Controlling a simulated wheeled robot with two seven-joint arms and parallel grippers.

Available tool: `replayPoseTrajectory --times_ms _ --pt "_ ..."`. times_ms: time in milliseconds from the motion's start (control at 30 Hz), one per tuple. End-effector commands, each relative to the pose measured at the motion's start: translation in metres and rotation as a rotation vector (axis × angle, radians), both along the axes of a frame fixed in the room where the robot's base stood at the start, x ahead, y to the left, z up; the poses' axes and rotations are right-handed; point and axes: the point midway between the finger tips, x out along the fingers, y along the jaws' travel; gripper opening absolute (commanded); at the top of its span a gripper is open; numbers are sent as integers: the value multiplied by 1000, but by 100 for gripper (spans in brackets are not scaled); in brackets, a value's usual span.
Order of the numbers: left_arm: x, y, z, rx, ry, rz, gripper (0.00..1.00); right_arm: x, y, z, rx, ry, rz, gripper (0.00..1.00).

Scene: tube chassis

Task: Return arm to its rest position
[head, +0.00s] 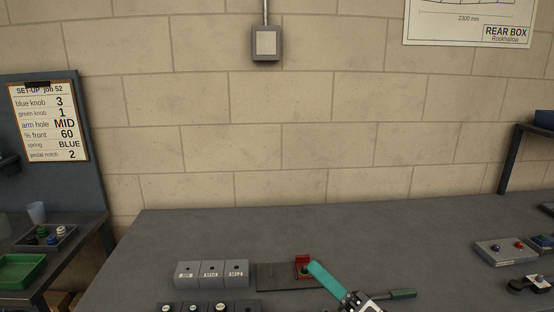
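My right gripper (356,300) shows at the bottom edge, right of centre, as a small white and black piece, mostly cut off by the frame. A teal bar (328,281) reaches from it up and to the left, its far end close beside a red bracket (302,264) on a dark plate (275,278). I cannot tell whether the bar is held or part of the gripper, or whether it touches the bracket. The finger opening is not clear. My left gripper is not in view.
Grey blocks (211,273) stand left of the plate on the grey bench (400,235). A grey box with knobs (505,249) is farther right. The bench's back middle is clear. A set-up board (48,122) stands left.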

Motion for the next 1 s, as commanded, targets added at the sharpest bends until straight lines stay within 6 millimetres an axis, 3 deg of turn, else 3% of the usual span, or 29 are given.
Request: replayPoseTrajectory --times_ms 67,167,267,400,500,600,900,1000 --pt "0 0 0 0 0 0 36 4 -28 -8 244 192 -109 39" --pt "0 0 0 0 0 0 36 7 -67 -36 532 445 -255 39" --pt "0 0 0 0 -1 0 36 -3 -102 -82 798 710 -410 39" --pt "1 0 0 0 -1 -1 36 -46 -135 -161 1125 1087 -647 39" --pt "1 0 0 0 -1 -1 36 -87 -142 -207 1291 1316 -805 39" --pt "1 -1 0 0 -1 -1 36 -126 -143 -237 1399 1489 -935 39" --pt "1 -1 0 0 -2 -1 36 -227 -130 -281 1563 1857 -1247 39" --pt "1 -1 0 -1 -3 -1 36 -247 -125 -293 1580 1934 -1324 39"
